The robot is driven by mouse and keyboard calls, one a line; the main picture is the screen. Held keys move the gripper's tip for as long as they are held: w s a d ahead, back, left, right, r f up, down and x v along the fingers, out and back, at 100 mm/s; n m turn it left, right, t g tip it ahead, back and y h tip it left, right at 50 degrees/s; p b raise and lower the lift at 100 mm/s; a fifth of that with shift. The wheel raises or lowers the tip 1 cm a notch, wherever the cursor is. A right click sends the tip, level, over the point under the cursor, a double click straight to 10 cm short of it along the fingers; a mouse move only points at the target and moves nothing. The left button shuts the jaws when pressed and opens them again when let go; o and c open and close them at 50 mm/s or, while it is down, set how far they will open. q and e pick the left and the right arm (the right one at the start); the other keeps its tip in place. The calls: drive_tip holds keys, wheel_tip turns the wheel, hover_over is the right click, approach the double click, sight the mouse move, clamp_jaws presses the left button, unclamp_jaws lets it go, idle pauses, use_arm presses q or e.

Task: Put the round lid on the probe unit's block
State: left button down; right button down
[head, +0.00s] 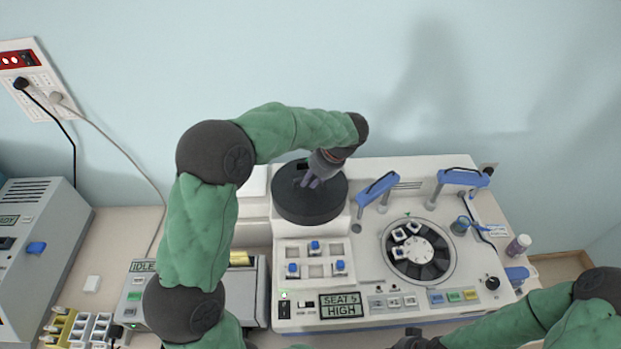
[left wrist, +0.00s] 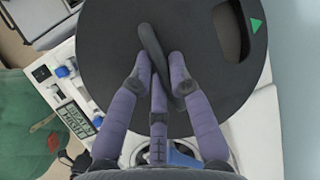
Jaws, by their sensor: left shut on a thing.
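The round lid (head: 308,207) is a thick black disc over the back left of the white probe unit (head: 372,222). In the left wrist view the lid (left wrist: 110,60) fills the middle, with a raised bar handle, an oval opening and a green triangle near its edge. My left gripper (head: 312,181) is shut on the handle; its fingers (left wrist: 162,75) show around it. I cannot tell whether the lid rests on something. A round dark block (head: 427,268) with white pieces sits uncovered to the right, a small green mark behind it. My right gripper (head: 415,342) is mostly cut off at the bottom edge.
Blue-handled levers (head: 378,187) and (head: 463,177) stand behind the round block. A slotted rack (head: 315,262) with blue-topped pieces lies in front of the lid.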

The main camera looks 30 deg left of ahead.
use_arm(q)
drive_tip(key=c, duration=1.2)
unclamp_jaws()
drive_tip(key=shift+o, duration=0.2)
drive_tip(key=v, duration=1.2)
